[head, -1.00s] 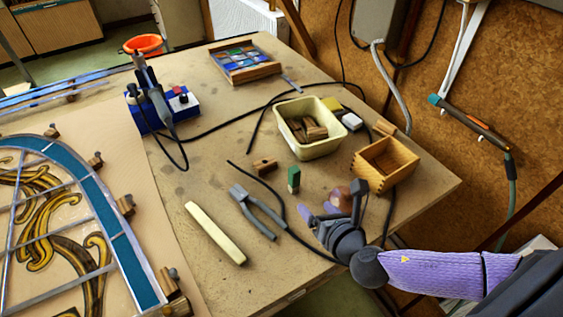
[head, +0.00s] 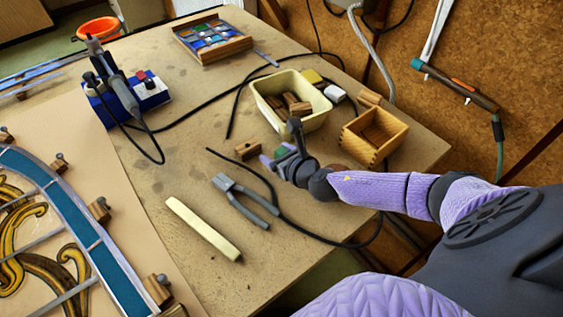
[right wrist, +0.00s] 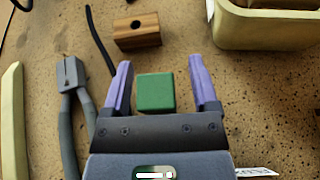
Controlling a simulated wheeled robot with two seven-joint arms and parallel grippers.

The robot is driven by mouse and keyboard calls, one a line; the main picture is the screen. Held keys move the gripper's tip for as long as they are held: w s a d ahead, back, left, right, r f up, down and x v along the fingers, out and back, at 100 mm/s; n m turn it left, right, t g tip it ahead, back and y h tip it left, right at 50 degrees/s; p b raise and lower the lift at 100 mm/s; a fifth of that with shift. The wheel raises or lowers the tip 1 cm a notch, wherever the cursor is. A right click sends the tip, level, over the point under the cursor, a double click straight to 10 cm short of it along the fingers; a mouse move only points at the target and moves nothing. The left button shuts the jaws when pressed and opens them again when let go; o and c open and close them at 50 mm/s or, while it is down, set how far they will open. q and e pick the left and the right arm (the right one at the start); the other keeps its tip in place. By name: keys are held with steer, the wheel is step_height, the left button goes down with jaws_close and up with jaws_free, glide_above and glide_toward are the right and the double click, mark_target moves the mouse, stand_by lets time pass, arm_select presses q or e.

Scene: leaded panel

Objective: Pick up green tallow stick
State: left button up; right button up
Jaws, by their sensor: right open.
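The green tallow stick (right wrist: 155,92) shows in the right wrist view as a small green block between the two lavender fingers of my right gripper (right wrist: 160,65). There is a gap on both sides of it, so the gripper is open around it or above it; I cannot tell the height. In the head view my right gripper (head: 274,158) covers most of the stick, and only a bit of green (head: 281,151) shows. My left gripper is not in view.
A wooden block (head: 248,149) lies just beyond the gripper, with grey pliers (head: 246,199) and a pale bar (head: 203,228) to the left. A cream tub (head: 319,121) and a wooden box (head: 352,142) stand close behind and right. A black cable runs nearby.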

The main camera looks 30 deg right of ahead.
jaws_close()
